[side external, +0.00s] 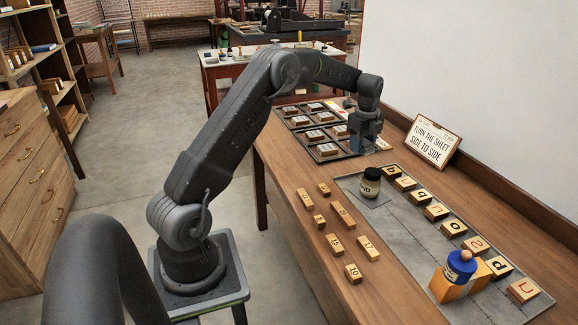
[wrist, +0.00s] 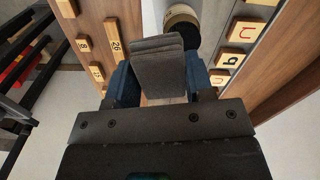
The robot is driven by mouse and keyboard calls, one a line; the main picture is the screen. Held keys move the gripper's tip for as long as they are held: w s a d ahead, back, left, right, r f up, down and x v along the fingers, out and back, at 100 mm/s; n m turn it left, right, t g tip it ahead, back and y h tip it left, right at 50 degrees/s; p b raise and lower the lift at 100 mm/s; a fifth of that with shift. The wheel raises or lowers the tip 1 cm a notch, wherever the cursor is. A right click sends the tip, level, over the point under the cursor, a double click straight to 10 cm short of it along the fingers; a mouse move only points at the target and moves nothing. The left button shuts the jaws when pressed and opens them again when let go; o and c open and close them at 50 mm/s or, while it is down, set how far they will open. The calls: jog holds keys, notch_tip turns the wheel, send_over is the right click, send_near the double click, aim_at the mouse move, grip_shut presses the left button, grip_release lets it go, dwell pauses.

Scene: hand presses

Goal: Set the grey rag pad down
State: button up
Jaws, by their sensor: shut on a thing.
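In the wrist view the grey rag pad (wrist: 158,62) is gripped between the blue fingers of my gripper (wrist: 160,86). It looks like a stack of dark grey layers, with a paler part below. In the side external view my gripper (side external: 364,146) points down at the far part of the bench, beside the dark type tray. The pad cannot be made out there. I cannot tell whether its underside touches anything.
A dark-lidded jar (side external: 371,182) stands on the grey slab (side external: 405,222), nearer the camera than my gripper. Letter blocks (side external: 436,211) line the slab; numbered blocks (side external: 344,215) lie left. A tray of pieces (side external: 327,152), sign (side external: 432,141) and blue-and-orange object (side external: 461,267) stand nearby.

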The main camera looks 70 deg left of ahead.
jog(key=s+a+n, duration=0.3)
jog(key=s+a, duration=0.3)
jog(key=a, duration=0.7)
jog(key=n, duration=0.3)
send_over(289, 165)
notch_tip(289, 165, down, 12)
jog(key=shift+a+r, duration=0.1)
jog(key=shift+r, duration=0.1)
jog(key=shift+f, duration=2.25)
jog(key=shift+f, duration=0.15)
jog(key=o, duration=0.9)
